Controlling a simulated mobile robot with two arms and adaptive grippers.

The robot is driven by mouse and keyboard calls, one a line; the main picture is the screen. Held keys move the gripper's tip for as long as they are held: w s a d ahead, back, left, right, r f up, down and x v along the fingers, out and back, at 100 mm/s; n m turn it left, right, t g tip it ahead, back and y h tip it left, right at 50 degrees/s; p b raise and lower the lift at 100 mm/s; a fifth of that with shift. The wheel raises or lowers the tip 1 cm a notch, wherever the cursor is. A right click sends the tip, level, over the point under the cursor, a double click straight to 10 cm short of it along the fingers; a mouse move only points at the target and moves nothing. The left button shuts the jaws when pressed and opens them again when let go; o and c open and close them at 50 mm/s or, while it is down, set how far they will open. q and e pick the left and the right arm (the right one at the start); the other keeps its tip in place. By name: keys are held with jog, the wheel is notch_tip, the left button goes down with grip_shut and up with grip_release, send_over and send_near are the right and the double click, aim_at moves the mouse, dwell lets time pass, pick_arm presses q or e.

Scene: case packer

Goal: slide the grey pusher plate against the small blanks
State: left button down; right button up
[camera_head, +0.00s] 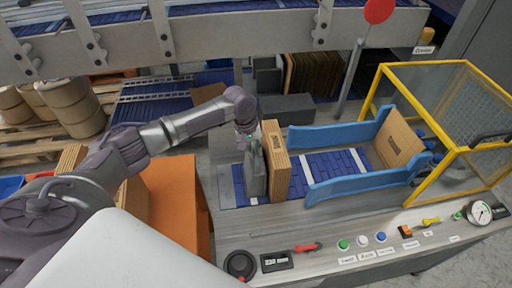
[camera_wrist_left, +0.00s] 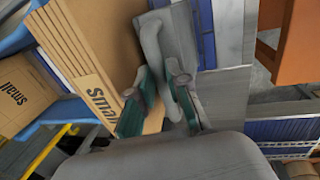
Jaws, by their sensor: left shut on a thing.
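The grey pusher plate (camera_head: 257,179) stands upright on the blue belt, just left of the small blanks. The small blanks (camera_head: 276,163) are an upright brown cardboard stack, and their "Small" print shows in the left wrist view (camera_wrist_left: 88,65). My left gripper (camera_head: 247,138) reaches in from the left and is shut on the plate's grey handle (camera_wrist_left: 153,45). Its green-padded fingers (camera_wrist_left: 160,98) sit on either side of the handle. Plate and stack are very close; I cannot tell whether they touch all along. My right gripper is not in view.
Blue guide rails (camera_head: 345,185) flank the belt (camera_head: 335,163) to the right of the stack. A cardboard piece (camera_head: 398,139) stands at their far end, inside a yellow-framed guard (camera_head: 408,196). A control panel (camera_head: 365,245) runs along the front. An orange block (camera_head: 172,195) stands left.

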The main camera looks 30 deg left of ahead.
pick_arm(q)
jog(key=c, duration=1.4)
grip_release()
jog(key=shift+w+d, duration=0.1)
jog(key=shift+d, duration=0.05)
notch_tip(320, 180, up, 12)
jog(key=s+a, duration=0.1)
jog(key=a, duration=0.1)
jog(key=shift+s, duration=0.2)
jog(key=shift+f, duration=0.15)
